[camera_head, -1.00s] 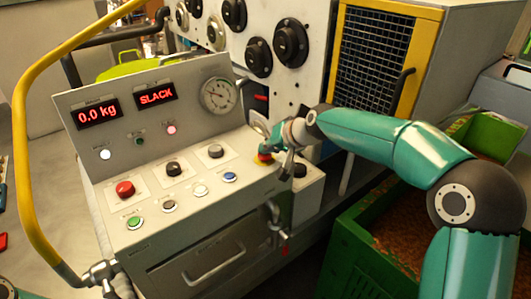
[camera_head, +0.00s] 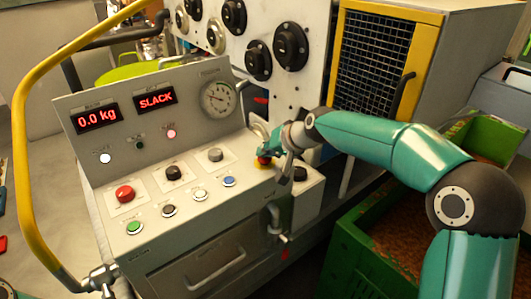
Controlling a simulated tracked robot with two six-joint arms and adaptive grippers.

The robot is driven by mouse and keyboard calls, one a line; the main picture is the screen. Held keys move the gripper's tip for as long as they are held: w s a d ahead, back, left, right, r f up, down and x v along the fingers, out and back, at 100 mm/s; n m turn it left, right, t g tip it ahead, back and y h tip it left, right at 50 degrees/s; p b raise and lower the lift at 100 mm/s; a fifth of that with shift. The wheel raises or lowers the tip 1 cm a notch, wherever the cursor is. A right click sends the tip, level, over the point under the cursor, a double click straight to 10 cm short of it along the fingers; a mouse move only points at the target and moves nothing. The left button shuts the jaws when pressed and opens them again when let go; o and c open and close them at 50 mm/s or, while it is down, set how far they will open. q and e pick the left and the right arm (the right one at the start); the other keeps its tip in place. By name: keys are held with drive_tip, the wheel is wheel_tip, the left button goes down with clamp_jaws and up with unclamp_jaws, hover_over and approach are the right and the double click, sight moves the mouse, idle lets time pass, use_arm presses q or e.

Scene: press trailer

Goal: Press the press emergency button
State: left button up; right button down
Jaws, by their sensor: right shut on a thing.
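The red emergency button (camera_head: 263,161) on its yellow base sits at the right end of the grey console. My right gripper (camera_head: 268,147) is over it, fingers pointing down and closed at the red knob. The fingers hide part of the knob, and I cannot tell whether it is pressed in. Another, larger red button (camera_head: 124,193) sits on the left of the console.
The console (camera_head: 200,222) also bears black, grey, green, white and blue controls and displays reading "0.0 kg" and "SLACK". A yellow rail (camera_head: 22,150) curves along the left. A green crate (camera_head: 350,262) stands at lower right.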

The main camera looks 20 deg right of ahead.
drive_tip(key=shift+s+a+r+p, duration=0.1)
drive_tip(key=shift+a+r+p, duration=0.05)
drive_tip(key=shift+r+p, duration=2)
drive_tip(key=shift+r+b, duration=0.25)
drive_tip(key=shift+b, duration=0.1)
